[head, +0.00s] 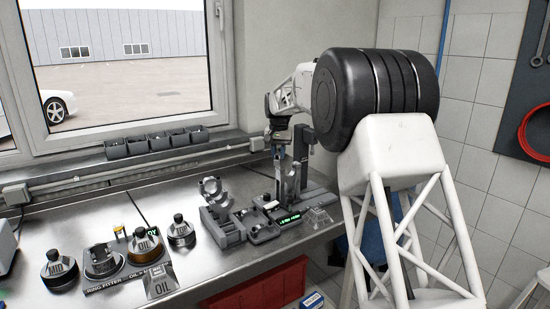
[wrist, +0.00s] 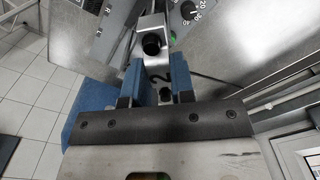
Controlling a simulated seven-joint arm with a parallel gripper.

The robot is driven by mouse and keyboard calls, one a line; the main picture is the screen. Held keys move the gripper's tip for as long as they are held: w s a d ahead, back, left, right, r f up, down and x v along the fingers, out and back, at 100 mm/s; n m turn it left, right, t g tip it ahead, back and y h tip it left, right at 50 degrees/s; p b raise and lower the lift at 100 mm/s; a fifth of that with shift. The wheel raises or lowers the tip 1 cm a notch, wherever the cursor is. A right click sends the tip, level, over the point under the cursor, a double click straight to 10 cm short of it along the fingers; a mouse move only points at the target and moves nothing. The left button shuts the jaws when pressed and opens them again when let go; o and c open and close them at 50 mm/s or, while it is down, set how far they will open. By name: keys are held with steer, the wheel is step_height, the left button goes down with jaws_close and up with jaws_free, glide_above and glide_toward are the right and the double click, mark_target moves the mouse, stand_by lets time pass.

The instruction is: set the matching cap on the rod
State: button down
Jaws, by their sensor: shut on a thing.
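My gripper (head: 278,152) points down over the right end of the bench. In the wrist view its two blue fingers (wrist: 160,88) are shut on a small light metal piece (wrist: 158,84) with a dark mark like a 2. It is probably the cap, but most of it is hidden between the fingers. In the head view a grey metal part (head: 291,182), probably the rod, stands upright in a fixture just below and right of my gripper. I cannot tell whether the held piece touches it. In the wrist view a silver part with a black round knob (wrist: 152,45) lies just beyond the fingertips.
A grey stand with curved cradles (head: 214,192) is left of the fixture. A dark upright post (head: 301,143) rises behind it. Oil pots (head: 145,246) stand left; bins (head: 154,142) line the sill.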

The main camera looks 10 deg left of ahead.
steer(key=shift+w+d+r+m, duration=0.55)
steer(key=shift+w+m, duration=0.05)
steer(key=shift+m, duration=0.9)
steer(key=shift+w+d+r+m, duration=0.5)
steer(key=shift+w+r+m, duration=0.1)
steer(key=shift+m, duration=0.9)
steer(key=shift+w+d+r+m, duration=0.5)
steer(key=shift+w+d+m, duration=0.1)
steer(key=shift+m, duration=0.9)
steer(key=shift+f, duration=0.15)
steer(key=shift+f, duration=2.2)
steer(key=shift+f, duration=1.3)
steer(key=shift+c, duration=2.4)
jaws_free()
